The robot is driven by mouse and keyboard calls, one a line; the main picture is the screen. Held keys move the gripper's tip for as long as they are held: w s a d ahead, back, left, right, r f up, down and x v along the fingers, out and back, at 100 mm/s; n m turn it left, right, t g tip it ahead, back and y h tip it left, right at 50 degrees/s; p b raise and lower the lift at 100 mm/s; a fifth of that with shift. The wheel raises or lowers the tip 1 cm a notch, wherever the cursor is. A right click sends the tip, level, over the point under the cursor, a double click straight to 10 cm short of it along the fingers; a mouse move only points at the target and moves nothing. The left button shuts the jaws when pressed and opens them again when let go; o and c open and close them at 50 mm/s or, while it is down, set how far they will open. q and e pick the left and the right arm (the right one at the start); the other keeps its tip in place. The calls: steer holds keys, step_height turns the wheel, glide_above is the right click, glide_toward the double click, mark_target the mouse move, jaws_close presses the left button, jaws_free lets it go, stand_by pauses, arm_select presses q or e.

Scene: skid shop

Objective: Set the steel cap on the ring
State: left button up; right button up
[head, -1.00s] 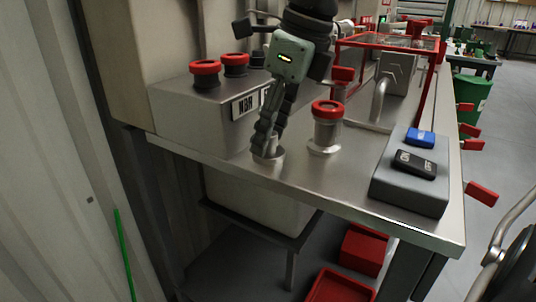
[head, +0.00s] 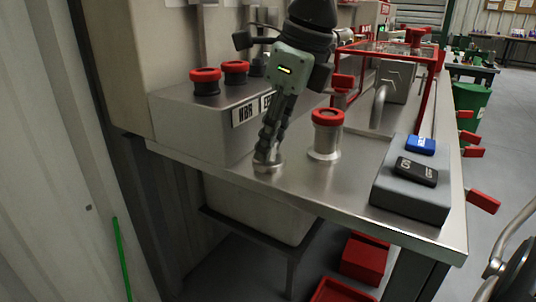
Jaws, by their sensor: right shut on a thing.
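My right gripper (head: 268,148) reaches down from the top, over the left part of the steel bench. Its fingers are shut on the steel cap (head: 267,154), which is small and mostly hidden between the fingertips. Directly below the fingertips is a low, round steel ring (head: 268,167) on the bench top. The cap looks close to the ring or touching it; I cannot tell whether it is fully seated. My left gripper is not in view.
A steel post with a red top (head: 326,135) stands just right of the gripper. Behind is a grey box (head: 190,120) with red-collared openings. A grey block with blue and black pieces (head: 410,195) lies at the right. The bench front (head: 330,195) is clear.

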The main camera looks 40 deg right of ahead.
steer(key=shift+r+p, duration=2.5)
steer(key=shift+r, duration=1.3)
step_height(320, 180, down, 8)
steer(key=b, duration=0.5)
steer(key=shift+r, duration=0.2)
